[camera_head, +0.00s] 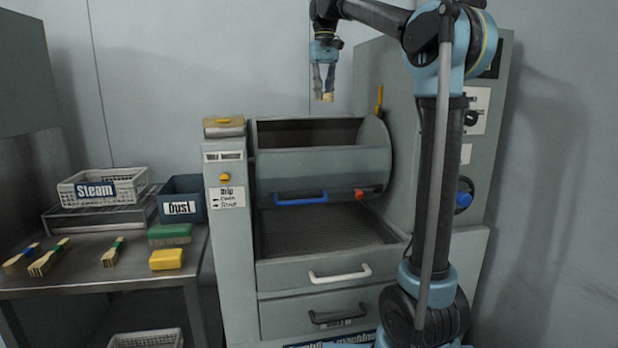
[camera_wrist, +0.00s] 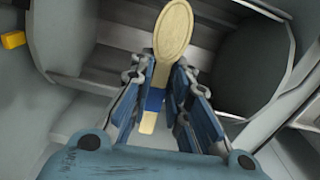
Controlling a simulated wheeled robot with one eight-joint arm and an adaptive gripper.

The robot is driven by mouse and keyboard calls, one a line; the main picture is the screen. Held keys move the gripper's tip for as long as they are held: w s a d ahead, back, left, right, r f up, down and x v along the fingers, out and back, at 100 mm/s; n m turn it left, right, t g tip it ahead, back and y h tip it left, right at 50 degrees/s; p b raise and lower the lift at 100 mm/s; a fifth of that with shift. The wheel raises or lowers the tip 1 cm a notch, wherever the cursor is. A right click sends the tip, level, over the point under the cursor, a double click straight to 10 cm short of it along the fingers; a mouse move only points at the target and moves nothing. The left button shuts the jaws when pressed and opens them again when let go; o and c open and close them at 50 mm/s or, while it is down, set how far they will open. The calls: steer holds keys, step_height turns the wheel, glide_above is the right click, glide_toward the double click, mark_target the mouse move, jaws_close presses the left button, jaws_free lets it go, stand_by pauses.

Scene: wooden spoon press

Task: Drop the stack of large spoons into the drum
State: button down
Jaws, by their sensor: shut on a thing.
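My gripper (camera_head: 324,92) is above the open drum (camera_head: 322,172) of the grey machine, pointing down. It is shut on a stack of large wooden spoons (camera_wrist: 174,32), whose pale oval bowl and blue band show between the fingers in the wrist view. In the wrist view my gripper (camera_wrist: 166,88) holds the spoons over the drum's opening, and the drum's ribbed inside (camera_wrist: 110,40) lies beyond them. In the head view only a small pale end of the spoons (camera_head: 327,97) shows below the fingers. How many spoons are in the stack cannot be told.
A steel table (camera_head: 100,277) at left holds several banded wooden bundles (camera_head: 48,258), a white Steam basket (camera_head: 103,187), a blue Dust bin (camera_head: 183,198), and green (camera_head: 169,234) and yellow (camera_head: 166,260) blocks. The drum has a blue handle (camera_head: 300,198); a white-handled drawer (camera_head: 340,275) lies below.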

steer(key=shift+f, duration=2.6)
steer(key=c, duration=1.4)
jaws_free()
steer(key=shift+c, duration=0.2)
steer(key=shift+r, duration=0.1)
step_height(320, 180, up, 12)
steer(key=shift+f, duration=0.15)
